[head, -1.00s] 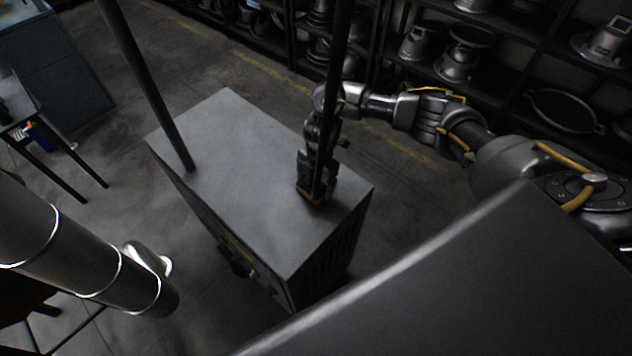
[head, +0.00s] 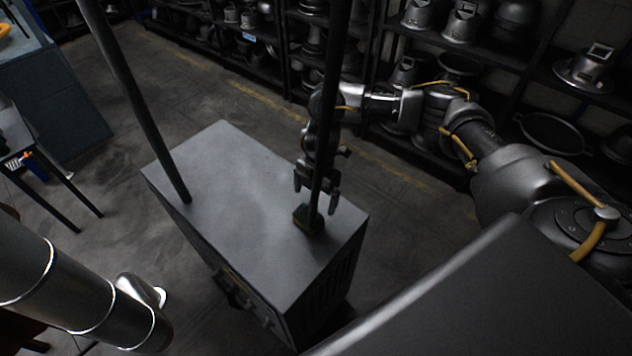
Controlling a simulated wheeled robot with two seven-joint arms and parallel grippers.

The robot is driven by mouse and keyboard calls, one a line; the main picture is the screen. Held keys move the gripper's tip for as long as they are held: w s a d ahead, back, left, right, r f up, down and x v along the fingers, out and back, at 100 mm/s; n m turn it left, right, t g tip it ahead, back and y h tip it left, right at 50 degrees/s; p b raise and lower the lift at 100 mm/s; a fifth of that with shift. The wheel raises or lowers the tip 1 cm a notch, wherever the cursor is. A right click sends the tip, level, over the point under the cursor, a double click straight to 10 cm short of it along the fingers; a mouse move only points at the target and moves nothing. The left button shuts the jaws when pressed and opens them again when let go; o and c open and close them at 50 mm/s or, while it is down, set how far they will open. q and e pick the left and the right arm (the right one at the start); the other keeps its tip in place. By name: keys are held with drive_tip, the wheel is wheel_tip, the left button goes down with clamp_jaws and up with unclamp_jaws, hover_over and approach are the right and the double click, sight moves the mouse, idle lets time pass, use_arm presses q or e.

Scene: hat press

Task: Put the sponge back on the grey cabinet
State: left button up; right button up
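The sponge (head: 301,219), small with dark green and yellow, lies on top of the grey cabinet (head: 232,187), near its right end. A dark vertical pole in front hides part of it. My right gripper (head: 316,201) is just above and behind the sponge, its two fingers spread apart with nothing between them. It appears clear of the sponge. My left gripper is not in view; a silver cylinder at the lower left may be part of my arm.
Shelves with metal moulds (head: 462,22) line the back. A dark-legged table (head: 58,176) stands at the left. Most of the cabinet top is bare, and floor (head: 190,85) is open behind it.

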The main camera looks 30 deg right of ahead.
drive_tip(key=r, duration=0.4)
drive_tip(key=shift+w+d+r, duration=0.2)
drive_tip(key=shift+w+d, duration=0.05)
drive_tip(key=shift+d, duration=0.1)
